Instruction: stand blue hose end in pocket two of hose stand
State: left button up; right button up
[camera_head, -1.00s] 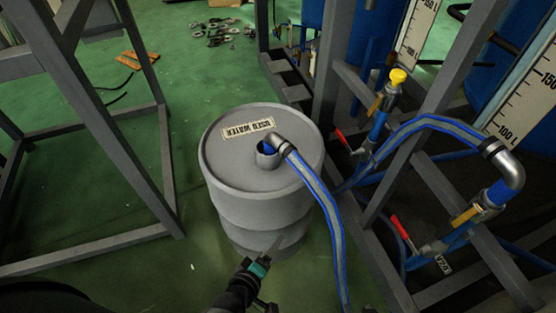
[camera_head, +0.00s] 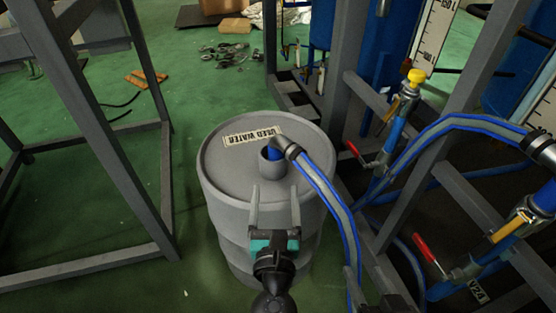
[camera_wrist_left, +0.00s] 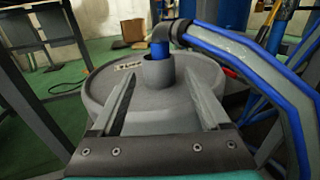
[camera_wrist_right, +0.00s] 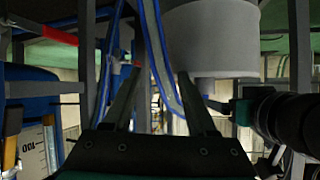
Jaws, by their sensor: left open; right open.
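The blue hose (camera_head: 330,195) has a grey stripe and a metal elbow at its end (camera_head: 287,148). The blue tip under the elbow is in the short grey neck (camera_head: 275,166) on the drum lid; it also shows in the left wrist view (camera_wrist_left: 160,50). My left gripper (camera_head: 273,193) is open and empty, its fingers pointing at the neck from the near side, apart from the hose end. My right gripper (camera_wrist_right: 158,80) is open low beside the drum, with the hanging hose showing between and beyond its fingers; contact cannot be told. I cannot make out a hose stand.
The grey drum (camera_head: 225,180) is labelled USED WATER. To its right stands a grey frame (camera_head: 340,70) with a yellow-capped valve (camera_head: 416,77), red-handled valves and another hose run. Another grey frame (camera_head: 105,150) stands left. Green floor lies between that frame and the drum.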

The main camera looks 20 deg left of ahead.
aim_at(276, 156)
pick_arm(q)
jog(key=b+x, duration=0.1)
jog(key=x, duration=0.7)
jog(key=shift+w+a, duration=0.1)
jog(key=shift+w, duration=0.1)
jog(key=shift+b+x, duration=0.55)
jog(key=shift+x, duration=0.7)
jog(key=shift+b+x, duration=0.3)
jog(key=shift+x, duration=1)
pick_arm(e)
jog(key=shift+s+a+r+m+t+y, duration=0.25)
jog(key=shift+a+r+t+y, duration=0.25)
jog(key=shift+a+r+t, duration=0.55)
jog(key=shift+s+a+r+m+t+y, duration=0.2)
jog(key=shift+a+r+t+y, duration=0.3)
jog(key=shift+t, duration=0.95)
jog(key=shift+a+f, duration=0.15)
pick_arm(q)
grip_shut()
jog(key=shift+r, duration=0.1)
